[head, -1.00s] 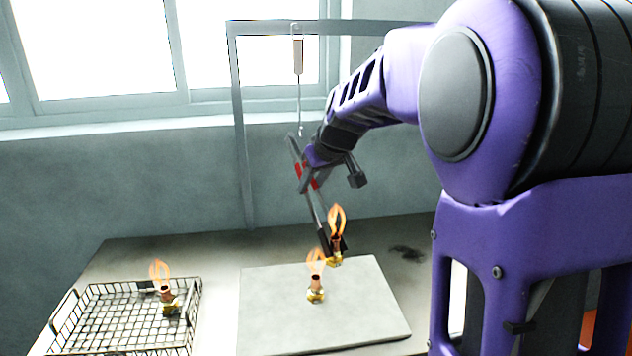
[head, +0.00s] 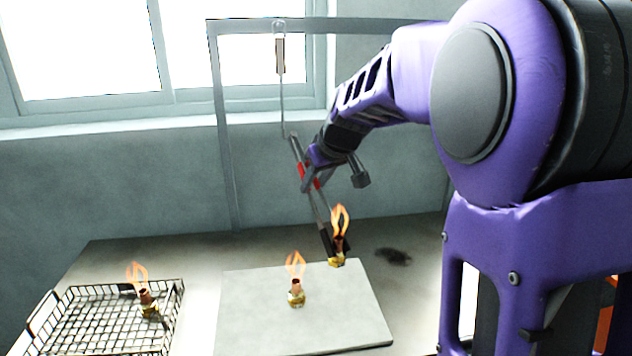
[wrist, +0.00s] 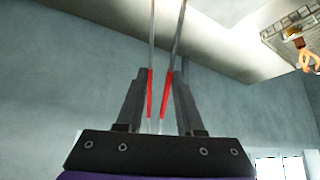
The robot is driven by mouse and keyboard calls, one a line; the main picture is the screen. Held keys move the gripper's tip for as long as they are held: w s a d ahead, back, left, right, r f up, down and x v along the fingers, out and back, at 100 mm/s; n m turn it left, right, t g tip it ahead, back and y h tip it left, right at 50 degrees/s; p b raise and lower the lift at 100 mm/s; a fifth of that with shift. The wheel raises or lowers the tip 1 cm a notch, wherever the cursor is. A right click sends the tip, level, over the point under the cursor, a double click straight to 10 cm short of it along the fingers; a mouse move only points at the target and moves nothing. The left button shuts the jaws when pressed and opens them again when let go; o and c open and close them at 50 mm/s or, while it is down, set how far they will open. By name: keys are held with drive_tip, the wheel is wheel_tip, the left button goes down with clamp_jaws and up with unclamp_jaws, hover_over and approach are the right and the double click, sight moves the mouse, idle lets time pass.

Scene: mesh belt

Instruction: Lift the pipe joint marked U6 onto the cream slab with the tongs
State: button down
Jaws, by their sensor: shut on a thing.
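My gripper (head: 312,178) is shut on the tongs (head: 322,212), on their red grips; the grips show between my fingers in the wrist view (wrist: 160,88). The tongs slant down to dark tips at one brass and copper pipe joint (head: 337,258) near the slab's far right edge. This joint moves with the tongs; I cannot tell if it touches the slab. A second joint (head: 297,297) stands on the cream slab (head: 265,330). A third (head: 148,303) is in the wire basket. Each has an orange flame-like loop above it. No marking is readable.
The wire basket (head: 178,318) stands left of the slab. A grey frame (head: 222,120) rises behind, with a hanging hook (head: 281,100) close to the tongs' upper end. A dark stain (head: 394,256) marks the tabletop right of the slab.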

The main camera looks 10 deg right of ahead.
drive_tip(key=shift+f, duration=0.1)
wheel_tip(320, 180, down, 9)
drive_tip(key=b, duration=0.5)
drive_tip(key=shift+b, duration=0.4)
drive_tip(key=c, duration=0.9)
unclamp_jaws()
wheel_tip(320, 180, up, 10)
drive_tip(key=p, duration=0.6)
